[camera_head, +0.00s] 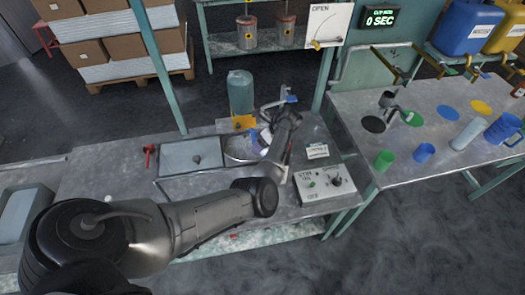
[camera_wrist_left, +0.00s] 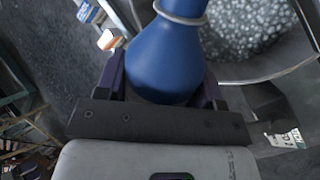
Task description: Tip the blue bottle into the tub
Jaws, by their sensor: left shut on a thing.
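My left gripper (camera_head: 264,136) is over the bench at the middle of the head view, at the tub's right side. It is shut on the blue bottle (camera_wrist_left: 165,55), with one finger on each side of the bottle's wide body. The bottle's neck, with a pale ring around it, points to the top of the left wrist view; its mouth is out of that view. In the head view the arm hides most of the bottle. The round metal tub (camera_head: 238,151) is partly hidden; grey grainy stuff (camera_wrist_left: 245,28) fills it in the wrist view. My right gripper is not in view.
A teal cylinder (camera_head: 240,90) stands behind the tub. A metal tray (camera_head: 190,157) lies left of it. A switch box (camera_head: 324,184) is at the front right. The right-hand table holds cups, a blue jug (camera_head: 503,129) and coloured discs.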

